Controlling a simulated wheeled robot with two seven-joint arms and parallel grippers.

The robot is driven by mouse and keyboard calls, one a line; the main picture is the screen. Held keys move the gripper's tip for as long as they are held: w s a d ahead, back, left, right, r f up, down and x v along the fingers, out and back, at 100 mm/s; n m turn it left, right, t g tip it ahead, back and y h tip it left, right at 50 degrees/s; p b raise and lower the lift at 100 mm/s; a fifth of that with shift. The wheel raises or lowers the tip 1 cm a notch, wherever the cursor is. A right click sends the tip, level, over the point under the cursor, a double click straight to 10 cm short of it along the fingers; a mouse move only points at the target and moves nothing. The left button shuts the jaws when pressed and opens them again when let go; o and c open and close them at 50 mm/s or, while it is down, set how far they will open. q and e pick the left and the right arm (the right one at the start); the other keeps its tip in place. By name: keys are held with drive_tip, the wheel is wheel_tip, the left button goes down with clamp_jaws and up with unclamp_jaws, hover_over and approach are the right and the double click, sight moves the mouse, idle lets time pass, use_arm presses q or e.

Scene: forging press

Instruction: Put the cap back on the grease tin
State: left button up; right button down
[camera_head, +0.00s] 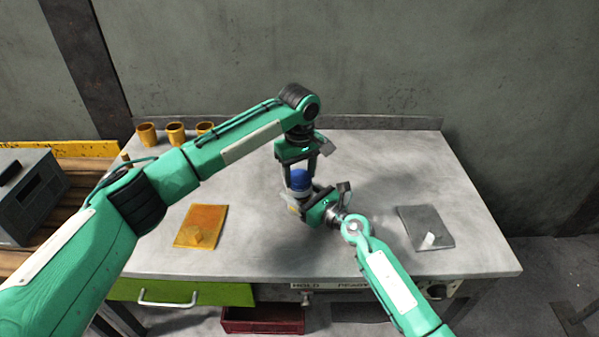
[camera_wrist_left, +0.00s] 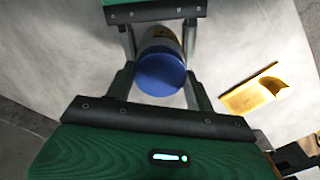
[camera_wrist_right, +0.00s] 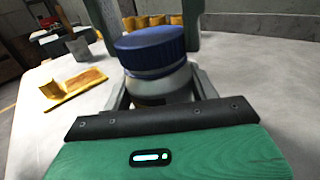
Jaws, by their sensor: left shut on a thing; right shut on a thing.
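The grease tin is a pale, squat container (camera_wrist_right: 165,88) with a blue ribbed cap (camera_wrist_right: 152,46) at its top. In the head view the blue cap (camera_head: 300,180) is above the table's middle. My right gripper (camera_head: 299,206) is shut on the tin's body from the right. My left gripper (camera_head: 299,172) comes down from above with its fingers on either side of the cap, shut on it. In the left wrist view the cap (camera_wrist_left: 161,75) lies between the fingers, the tin beyond it. The cap sits over the tin's mouth; whether it is fully seated I cannot tell.
An orange mat (camera_head: 208,217) with a yellowish piece lies left on the table, and a grey mat (camera_head: 432,238) with a small white piece lies right. Several yellow cups (camera_head: 176,133) stand at the back left. A grey box (camera_head: 28,200) stands beyond the left edge. The table's middle is otherwise clear.

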use_arm(q)
drive_tip(key=m, duration=0.4)
drive_tip(key=shift+m, duration=0.4)
drive_tip(key=m, duration=0.4)
drive_tip(key=shift+m, duration=0.3)
drive_tip(key=m, duration=0.4)
drive_tip(key=shift+m, duration=0.3)
drive_tip(key=m, duration=0.4)
drive_tip(key=shift+m, duration=0.3)
drive_tip(key=m, duration=0.4)
drive_tip(key=shift+m, duration=0.4)
drive_tip(key=m, duration=0.4)
drive_tip(key=shift+m, duration=0.3)
drive_tip(key=m, duration=0.4)
drive_tip(key=shift+m, duration=0.4)
drive_tip(key=m, duration=0.3)
drive_tip(key=shift+m, duration=0.4)
drive_tip(key=o, duration=1.1)
drive_tip(key=shift+f, duration=0.1)
